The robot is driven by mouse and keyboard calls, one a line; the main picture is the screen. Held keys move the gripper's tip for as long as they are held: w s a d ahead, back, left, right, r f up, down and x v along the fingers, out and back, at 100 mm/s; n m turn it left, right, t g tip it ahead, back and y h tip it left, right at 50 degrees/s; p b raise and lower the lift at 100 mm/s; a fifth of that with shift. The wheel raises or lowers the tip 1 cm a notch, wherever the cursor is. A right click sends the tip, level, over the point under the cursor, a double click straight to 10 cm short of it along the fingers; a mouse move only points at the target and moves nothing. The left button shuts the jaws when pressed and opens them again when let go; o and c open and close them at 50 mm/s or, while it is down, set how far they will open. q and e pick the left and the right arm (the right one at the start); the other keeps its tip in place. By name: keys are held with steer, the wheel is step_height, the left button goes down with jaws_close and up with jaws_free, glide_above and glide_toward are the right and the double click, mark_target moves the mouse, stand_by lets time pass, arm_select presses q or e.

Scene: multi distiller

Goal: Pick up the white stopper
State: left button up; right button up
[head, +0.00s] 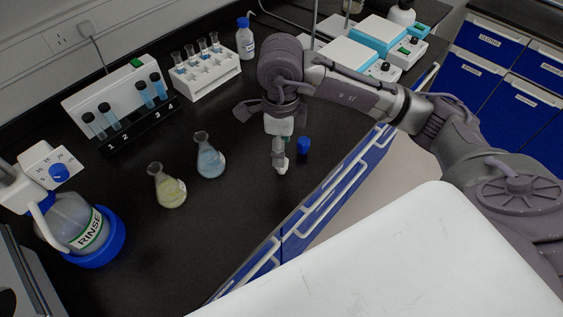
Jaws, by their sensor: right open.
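My right gripper (279,153) points down over the black bench top, with its arm coming in from the right. It is open. A small pale piece at the fingertips looks like the white stopper (282,167); the fingers partly hide it, and I cannot tell whether they touch it. A blue stopper (303,145) stands on the bench just right of the gripper. My left gripper is out of the picture.
Flasks with yellow (170,190) and blue (209,161) liquid stand left of the gripper. Behind are a numbered vial stand (85,90), a white tube rack (207,77) and a blue-capped bottle (245,40). A rinse bottle (85,232) stands far left. The bench's front edge is close on the right.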

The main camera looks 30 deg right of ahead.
steer(key=shift+f, duration=0.7)
step_height(320, 180, down, 4)
steer(key=shift+d+f+p, duration=0.15)
steer(key=shift+p, duration=0.65)
steer(key=shift+f, duration=0.45)
steer(key=c, duration=0.8)
